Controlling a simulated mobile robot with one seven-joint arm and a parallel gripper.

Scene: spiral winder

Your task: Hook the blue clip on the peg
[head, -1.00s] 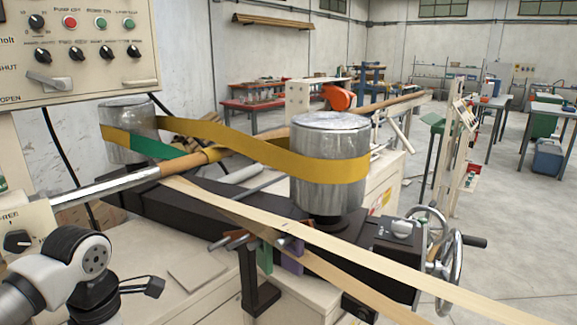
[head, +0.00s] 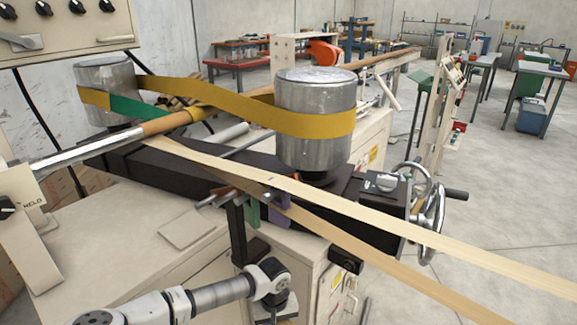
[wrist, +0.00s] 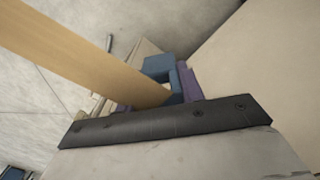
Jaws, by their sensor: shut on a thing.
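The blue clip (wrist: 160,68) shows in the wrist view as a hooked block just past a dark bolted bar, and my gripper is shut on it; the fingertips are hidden. The end of my arm with my gripper (head: 275,306) is low in the head view, below the peg rack. The blue clip cannot be made out there. The rack has several short pegs (head: 222,195) on a dark post. A green clip (head: 252,211) and a purple clip (head: 279,210) hang there side by side. The purple clip (wrist: 188,82) also shows beside the blue one in the wrist view.
A pale strip (head: 370,213) runs slantwise above the rack; a tan strip (wrist: 85,50) crosses the wrist view close to the blue clip. Two metal drums with a yellow belt (head: 220,105) stand behind. A handwheel (head: 432,215) is at right. Floor at lower right is clear.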

